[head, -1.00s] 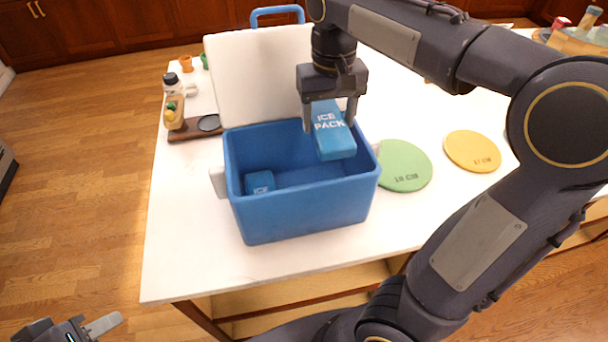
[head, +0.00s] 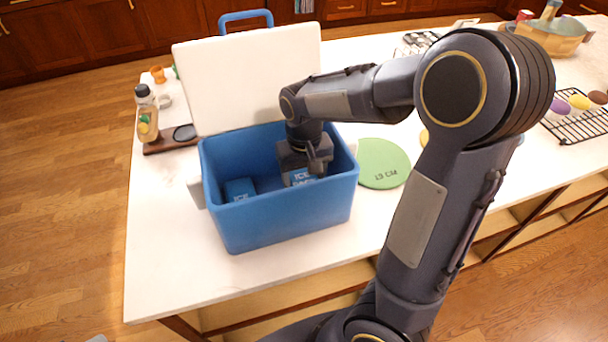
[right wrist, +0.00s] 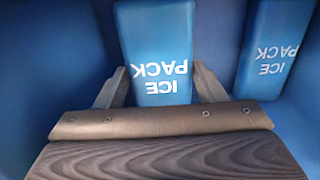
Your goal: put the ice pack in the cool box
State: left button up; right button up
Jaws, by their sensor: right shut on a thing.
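The blue cool box (head: 285,219) stands open on the white counter, its white lid (head: 247,78) raised at the back. My right gripper (head: 303,170) reaches down inside the box, on its right side. It is shut on a blue ice pack (head: 302,179), which hangs mostly hidden below the gripper. The right wrist view shows this ice pack (right wrist: 156,40) between the two fingers. A second ice pack (head: 239,189) lies in the left part of the box, and it also shows in the right wrist view (right wrist: 271,52), apart from the held one. Only a sliver of my left gripper (head: 97,338) shows.
A green disc (head: 382,164) lies just right of the box. A bottle (head: 146,115) and a wooden board (head: 170,145) are at its left. The counter in front of the box is clear.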

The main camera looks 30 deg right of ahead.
aim_at(304, 180)
jog(key=shift+f+b, duration=0.45)
jog(key=shift+f, duration=0.1)
jog(key=o, duration=1.1)
jog(key=shift+r+p, duration=0.35)
jog(key=shift+r, duration=0.05)
notch_tip(304, 180, up, 12)
jog(key=shift+r, duration=0.2)
